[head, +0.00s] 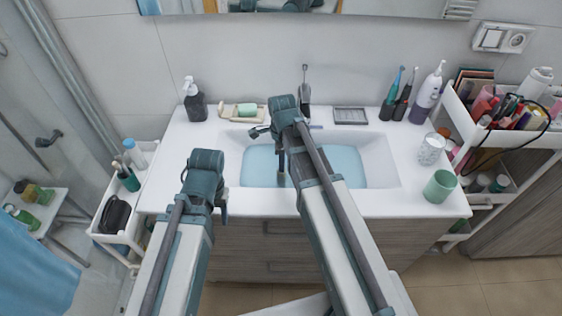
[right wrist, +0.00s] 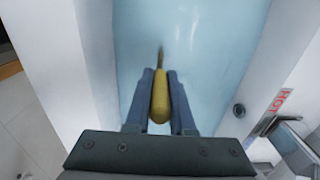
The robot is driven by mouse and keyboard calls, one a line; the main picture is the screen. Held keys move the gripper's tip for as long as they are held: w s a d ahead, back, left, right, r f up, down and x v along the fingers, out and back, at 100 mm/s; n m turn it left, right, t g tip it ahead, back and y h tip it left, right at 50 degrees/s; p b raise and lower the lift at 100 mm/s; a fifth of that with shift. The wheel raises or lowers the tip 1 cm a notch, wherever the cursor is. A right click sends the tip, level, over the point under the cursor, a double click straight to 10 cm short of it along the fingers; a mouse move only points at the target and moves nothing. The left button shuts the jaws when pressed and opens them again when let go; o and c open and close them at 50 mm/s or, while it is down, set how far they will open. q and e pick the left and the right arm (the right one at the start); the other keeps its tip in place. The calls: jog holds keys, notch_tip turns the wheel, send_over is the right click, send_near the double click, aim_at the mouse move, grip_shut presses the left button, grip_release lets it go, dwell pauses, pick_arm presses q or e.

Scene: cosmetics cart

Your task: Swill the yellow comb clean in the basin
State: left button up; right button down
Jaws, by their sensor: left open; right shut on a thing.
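The white basin (head: 384,160) is set in the counter and holds pale blue water (head: 346,166). My right gripper (head: 281,178) points down over the basin's middle. In the right wrist view my right gripper (right wrist: 160,88) is shut on the yellow comb (right wrist: 160,100), holding it by its thick rounded end. The comb's thin far end points at the blue water; I cannot tell whether it touches it. In the head view the comb is hidden or too small to make out. My left gripper (head: 223,207) is open and hangs near the counter's front edge, left of the basin.
A dark pump bottle (head: 195,102) and a soap dish (head: 240,111) stand behind the basin at left. Toothbrushes, a white bottle (head: 428,92), a glass (head: 431,149) and a green cup (head: 440,186) stand at right. A loaded cart (head: 510,135) flanks the counter.

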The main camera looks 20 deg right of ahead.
jog(key=shift+w+a, duration=0.15)
jog(key=shift+a, duration=0.25)
dwell(0.5)
notch_tip(320, 180, up, 14)
jog(key=p, duration=1.4)
jog(key=shift+r, duration=0.1)
dwell(1.0)
